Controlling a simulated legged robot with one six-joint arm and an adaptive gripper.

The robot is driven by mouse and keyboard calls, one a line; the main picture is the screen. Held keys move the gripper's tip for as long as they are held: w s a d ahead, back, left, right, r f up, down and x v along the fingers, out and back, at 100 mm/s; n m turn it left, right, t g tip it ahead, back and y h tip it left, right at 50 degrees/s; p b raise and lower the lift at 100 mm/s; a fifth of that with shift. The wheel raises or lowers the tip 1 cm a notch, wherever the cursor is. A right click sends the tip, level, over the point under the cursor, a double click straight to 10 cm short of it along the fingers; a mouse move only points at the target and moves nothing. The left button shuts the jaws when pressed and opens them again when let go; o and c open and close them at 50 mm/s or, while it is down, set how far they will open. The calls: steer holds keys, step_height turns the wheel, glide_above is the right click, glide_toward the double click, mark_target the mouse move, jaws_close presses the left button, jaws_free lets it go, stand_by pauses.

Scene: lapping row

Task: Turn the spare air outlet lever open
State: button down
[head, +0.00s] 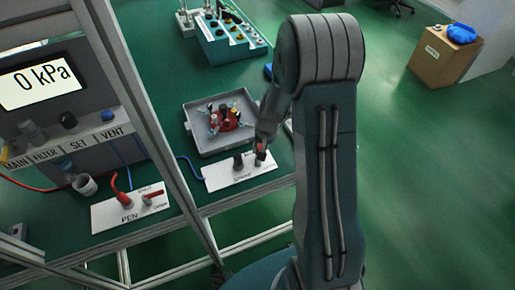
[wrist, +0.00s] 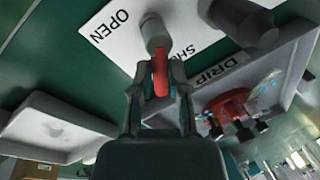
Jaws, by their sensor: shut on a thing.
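The spare outlet plate (head: 238,173) is white and lies on the green bench in the head view; its lettering there is too small to read surely. In the wrist view the plate (wrist: 105,45) shows OPEN at upper left and part of a word starting SH. A red lever (wrist: 160,70) runs from a grey round hub (wrist: 153,30) down between my fingers, beside the SH lettering and away from OPEN. My gripper (wrist: 160,88) is shut on this lever. In the head view my gripper (head: 262,150) is over the plate's right part, partly hidden by my arm.
A dark outlet stub (wrist: 240,20) stands close beside the lever. A grey DRIP tray (head: 195,128) holding a red part (head: 226,119) lies behind the plate. The PEN plate (head: 130,207) with red levers is at left, past a frame post (head: 165,150). A display (head: 38,80) reads 0 kPa.

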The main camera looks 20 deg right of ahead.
steer(key=m, duration=0.2)
steer(key=s+m, duration=0.1)
steer(key=m, duration=0.1)
steer(key=m+t+h, duration=0.1)
steer(key=m, duration=0.1)
steer(key=shift+s+d+f, duration=0.1)
steer(key=shift+s+d, duration=0.05)
steer(key=shift+d, duration=0.2)
steer(key=m, duration=0.3)
steer(key=s+m+h, duration=0.1)
steer(key=m, duration=0.2)
steer(key=shift+s+d, duration=0.1)
steer(key=shift+s, duration=0.05)
steer(key=c, duration=0.6)
jaws_free()
steer(key=shift+c, duration=0.2)
steer(key=shift+r, duration=0.4)
step_height(320, 180, up, 11)
steer(key=s, duration=0.2)
